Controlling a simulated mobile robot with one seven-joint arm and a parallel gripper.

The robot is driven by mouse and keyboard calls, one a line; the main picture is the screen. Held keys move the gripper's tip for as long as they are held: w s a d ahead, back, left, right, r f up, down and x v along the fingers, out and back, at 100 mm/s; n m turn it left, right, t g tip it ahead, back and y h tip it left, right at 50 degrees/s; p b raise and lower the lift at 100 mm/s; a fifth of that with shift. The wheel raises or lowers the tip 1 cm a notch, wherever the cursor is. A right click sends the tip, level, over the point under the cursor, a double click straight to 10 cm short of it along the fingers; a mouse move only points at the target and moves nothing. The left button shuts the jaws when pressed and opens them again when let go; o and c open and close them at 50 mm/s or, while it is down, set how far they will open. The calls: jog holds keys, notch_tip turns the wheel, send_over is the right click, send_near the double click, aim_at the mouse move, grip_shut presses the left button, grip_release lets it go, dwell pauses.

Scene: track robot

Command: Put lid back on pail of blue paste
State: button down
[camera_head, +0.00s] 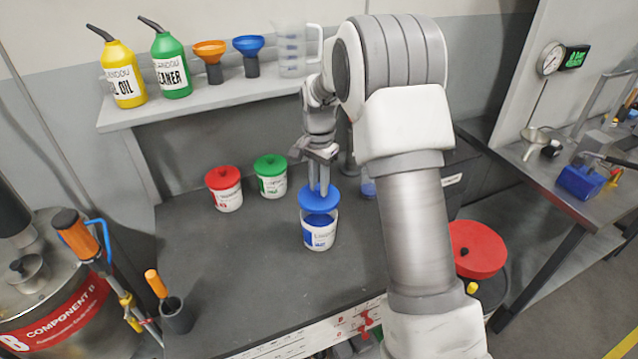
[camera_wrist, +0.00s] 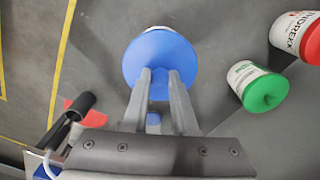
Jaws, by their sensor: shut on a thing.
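The white pail (camera_head: 319,241) stands upright on the dark bench, with blue paste (camera_head: 319,219) showing in its open top. The round blue lid (camera_head: 313,201) is just above the pail, over the back part of its mouth. My gripper (camera_head: 318,190) points down and is shut on the lid. In the wrist view the lid (camera_wrist: 145,62) sits at the tips of my gripper (camera_wrist: 160,72), and a white part of the pail shows past its far edge. The lid hides most of the pail there. I cannot tell whether lid and rim touch.
A red-lidded pail (camera_head: 224,190) and a green-lidded pail (camera_head: 271,177) stand at the back left of the bench. A shelf (camera_head: 215,103) with bottles and funnels hangs behind.

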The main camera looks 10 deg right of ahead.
aim_at(319, 201)
jog(key=shift+f+b, duration=1.65)
jog(key=shift+f, duration=1.15)
jog(key=shift+f, duration=0.1)
jog(key=c, duration=0.6)
grip_release()
jog(key=o, duration=0.5)
jog(key=shift+c, duration=0.2)
